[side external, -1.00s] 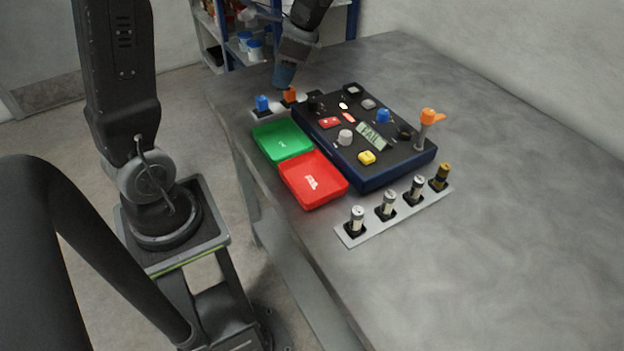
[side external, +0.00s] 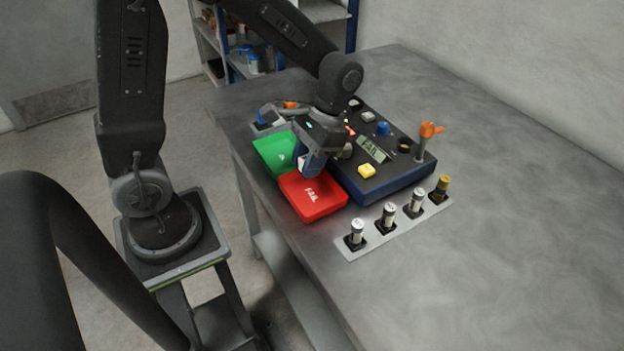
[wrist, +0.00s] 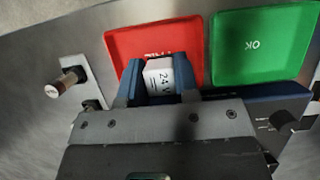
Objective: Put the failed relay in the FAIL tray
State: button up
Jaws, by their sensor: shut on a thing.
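My gripper (side external: 308,168) is shut on a pale block-shaped relay (wrist: 159,76) marked "24 V", held between its blue fingers. In the side view my gripper is over the far edge of the red FAIL tray (side external: 322,205), near the corner by the green tray. In the wrist view the red tray (wrist: 118,42) lies beyond the relay. Whether the relay touches the tray cannot be told. The tray's visible floor is empty apart from its white lettering. The black test panel's display (side external: 371,149) reads "FAIL".
The green OK tray (side external: 268,153) adjoins the red tray; it also shows in the wrist view (wrist: 262,60). The black and blue panel (side external: 392,182) with knobs and an orange lever (side external: 430,130) stands beside them. A strip (side external: 350,250) holds several cylinders. Bare table lies right.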

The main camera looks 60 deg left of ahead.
aim_at(312, 195)
jog(key=shift+w+d+f, duration=0.2)
jog(key=shift+d+f, duration=0.2)
jog(key=shift+d, duration=0.15)
jog(key=shift+f, duration=1.9)
jog(key=shift+f, duration=0.15)
jog(key=o, duration=0.9)
